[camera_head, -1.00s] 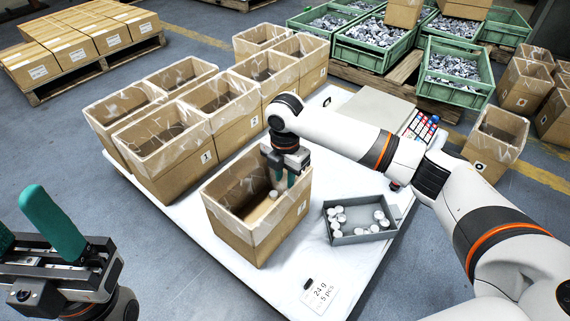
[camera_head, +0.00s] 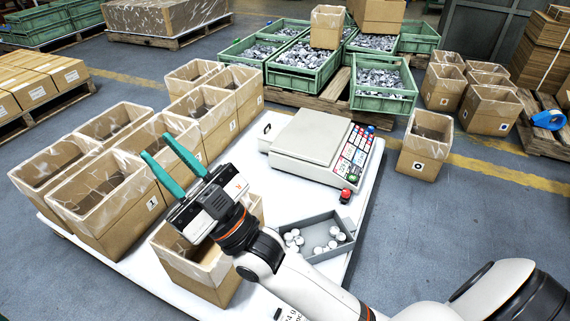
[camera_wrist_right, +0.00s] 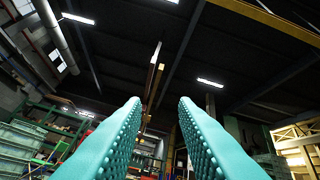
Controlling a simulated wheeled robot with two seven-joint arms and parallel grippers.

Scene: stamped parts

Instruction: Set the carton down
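An open-topped cardboard carton with a clear liner (camera_head: 186,268) stands upright at the front of the white table, partly hidden behind my right gripper and forearm. My right gripper (camera_head: 158,146) is over the carton's far rim, with its teal fingers pointing up and away. The fingers are apart with nothing between them. The right wrist view also shows the gripper (camera_wrist_right: 160,105) open and empty, facing the ceiling. My left gripper is out of view.
More open cartons (camera_head: 115,205) stand in rows at the table's left. A scale (camera_head: 310,140) stands at the back. A grey tray (camera_head: 318,222) with several white round parts lies right of the front carton. Green crates (camera_head: 385,102) are on a pallet behind.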

